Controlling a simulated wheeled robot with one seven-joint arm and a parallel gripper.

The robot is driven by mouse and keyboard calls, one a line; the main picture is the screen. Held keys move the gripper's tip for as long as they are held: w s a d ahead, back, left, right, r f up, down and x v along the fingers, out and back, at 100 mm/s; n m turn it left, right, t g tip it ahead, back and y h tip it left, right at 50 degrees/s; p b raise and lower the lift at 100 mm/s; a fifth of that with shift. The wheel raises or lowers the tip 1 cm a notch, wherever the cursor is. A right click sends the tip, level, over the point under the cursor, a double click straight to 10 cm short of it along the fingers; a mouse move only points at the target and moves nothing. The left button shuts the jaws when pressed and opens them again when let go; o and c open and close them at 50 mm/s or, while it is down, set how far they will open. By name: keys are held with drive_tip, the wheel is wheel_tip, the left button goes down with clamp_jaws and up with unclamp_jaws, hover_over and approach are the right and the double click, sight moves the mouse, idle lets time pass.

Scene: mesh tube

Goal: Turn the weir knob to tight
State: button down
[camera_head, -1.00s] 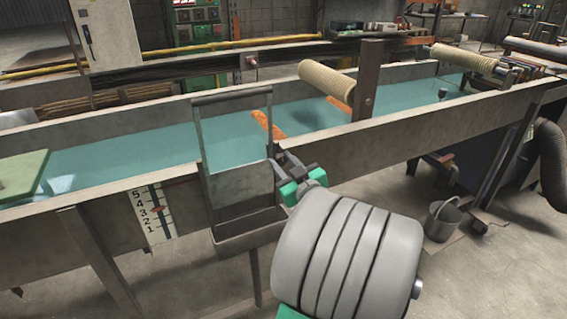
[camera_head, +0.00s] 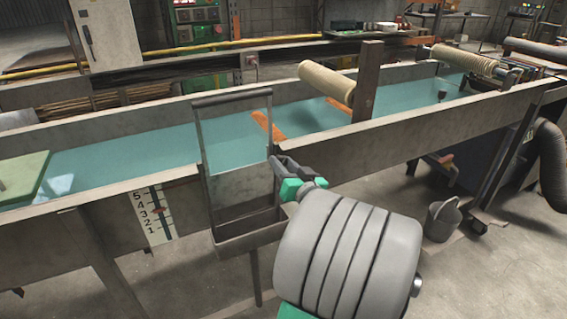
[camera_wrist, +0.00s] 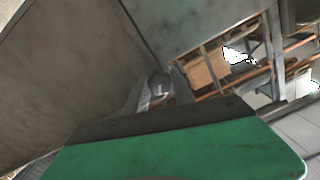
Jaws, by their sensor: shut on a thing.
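The weir is a grey metal gate frame (camera_head: 236,180) with a top bar, set upright on the near wall of the long water trough (camera_head: 130,185). My gripper (camera_head: 280,163) is at the right edge of this frame, with its fingers shut on the small weir knob. The knob is hidden behind the fingers in the head view. In the wrist view, a small light grey part, apparently the knob (camera_wrist: 158,88), shows between the two fingertips, close to a grey plate. The knob's markings and turn angle cannot be read.
A numbered scale (camera_head: 154,216) is fixed to the trough's near side, left of the weir. A brown post (camera_head: 367,80) and a tan roller (camera_head: 326,83) stand over the trough at right. A bucket (camera_head: 442,222) sits on the floor.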

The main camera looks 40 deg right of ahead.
drive_tip(key=m+p, duration=0.2)
drive_tip(key=m, duration=0.3)
drive_tip(key=shift+r+m, duration=0.15)
drive_tip(key=shift+m, duration=0.15)
drive_tip(key=m+p, duration=0.3)
drive_tip(key=m, duration=0.1)
drive_tip(key=shift+m, duration=0.4)
drive_tip(key=c, duration=1.1)
unclamp_jaws()
drive_tip(key=shift+o, duration=0.2)
drive_tip(key=v, duration=0.7)
drive_tip(key=shift+s+a, duration=0.2)
drive_tip(key=shift+s, duration=0.2)
